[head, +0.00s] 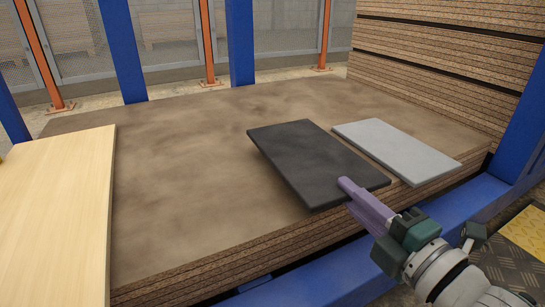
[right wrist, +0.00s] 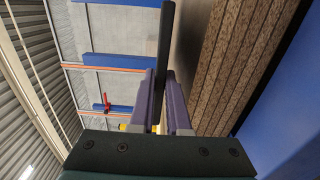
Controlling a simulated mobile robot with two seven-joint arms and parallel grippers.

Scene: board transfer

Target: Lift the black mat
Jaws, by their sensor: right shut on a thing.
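The black mat (head: 310,160) is a flat dark rectangle over the near right part of the brown board stack (head: 200,190). My right gripper (head: 346,185) is shut on the mat's near edge, toward its right corner. In the right wrist view the mat (right wrist: 166,45) shows edge-on between the two purple fingers (right wrist: 161,80). A gap shows there between the mat and the top of the stack, so the near part of the mat is off the boards. Whether its far edge touches the stack is not clear. My left gripper is not in view.
A grey panel (head: 395,147) lies just right of the mat. A pale wooden board (head: 55,215) is at the left. A taller board stack (head: 440,60) stands at the back right. Blue posts (head: 121,50) and a blue rail (head: 450,215) border the boards.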

